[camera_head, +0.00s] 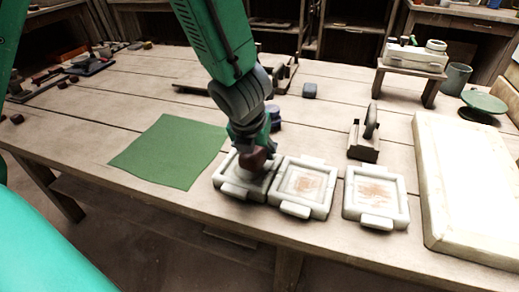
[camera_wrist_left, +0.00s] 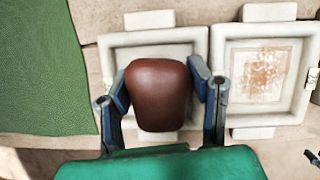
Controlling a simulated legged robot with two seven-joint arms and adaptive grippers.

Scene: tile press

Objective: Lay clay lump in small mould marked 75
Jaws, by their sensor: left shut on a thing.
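My left gripper (camera_wrist_left: 160,105) is shut on a brown clay lump (camera_wrist_left: 158,92), with a blue finger on either side of it. In the head view the lump (camera_head: 254,160) shows below the gripper, over the leftmost white mould (camera_head: 236,190). In the wrist view that mould (camera_wrist_left: 190,42) lies behind the lump, and its middle is largely hidden. I cannot tell whether the lump touches it. A middle mould (camera_head: 302,187) and a right mould (camera_head: 376,198) stand beside it, both with brownish marks inside. No number is legible. My right gripper is not in view.
A green cloth (camera_head: 170,151) lies left of the moulds. A large pale slab (camera_head: 466,185) lies at the right. A dark holder with an upright piece (camera_head: 364,145) stands behind the right mould. A small stand (camera_head: 409,78) and a green disc (camera_head: 484,103) are farther back.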

